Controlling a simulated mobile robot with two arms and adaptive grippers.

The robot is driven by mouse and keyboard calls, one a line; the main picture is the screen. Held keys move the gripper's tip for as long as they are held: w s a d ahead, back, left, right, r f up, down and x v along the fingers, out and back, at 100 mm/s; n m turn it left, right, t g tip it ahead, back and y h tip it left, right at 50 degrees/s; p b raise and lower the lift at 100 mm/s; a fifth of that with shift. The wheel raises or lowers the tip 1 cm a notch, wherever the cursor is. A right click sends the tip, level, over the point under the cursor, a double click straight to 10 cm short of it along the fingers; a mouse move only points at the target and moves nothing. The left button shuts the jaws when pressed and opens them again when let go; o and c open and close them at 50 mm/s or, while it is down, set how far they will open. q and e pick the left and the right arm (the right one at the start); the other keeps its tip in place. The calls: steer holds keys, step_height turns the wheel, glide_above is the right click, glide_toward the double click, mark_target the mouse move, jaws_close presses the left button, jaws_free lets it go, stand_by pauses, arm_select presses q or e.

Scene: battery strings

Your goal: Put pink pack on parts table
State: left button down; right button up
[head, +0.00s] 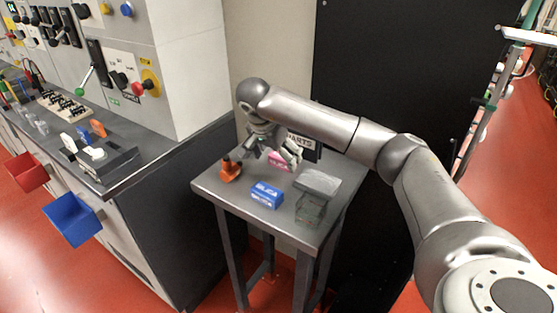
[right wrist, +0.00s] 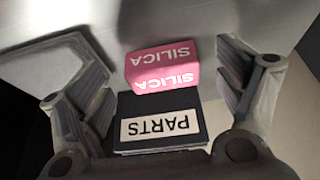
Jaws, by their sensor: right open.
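The pink pack (right wrist: 162,68), printed SILICA, stands on the small grey parts table (head: 228,191) near its back edge. In the head view the pink pack (head: 281,161) is partly hidden by my right gripper (head: 277,161). In the right wrist view the open fingers of the right gripper (right wrist: 160,95) are on either side of the pack, with a gap on each side. The black PARTS sign (right wrist: 158,128) is beside the pack; the sign (head: 304,143) also shows behind the gripper in the head view. My left gripper is not in view.
On the table are a blue SILICA pack (head: 266,195), an orange item (head: 231,171), a grey block (head: 318,182) and a clear container (head: 310,209). A workbench (head: 135,180) with red (head: 27,172) and blue bins (head: 70,220) stands left. The table's front left is clear.

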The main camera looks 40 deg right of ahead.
steer(key=v, duration=1)
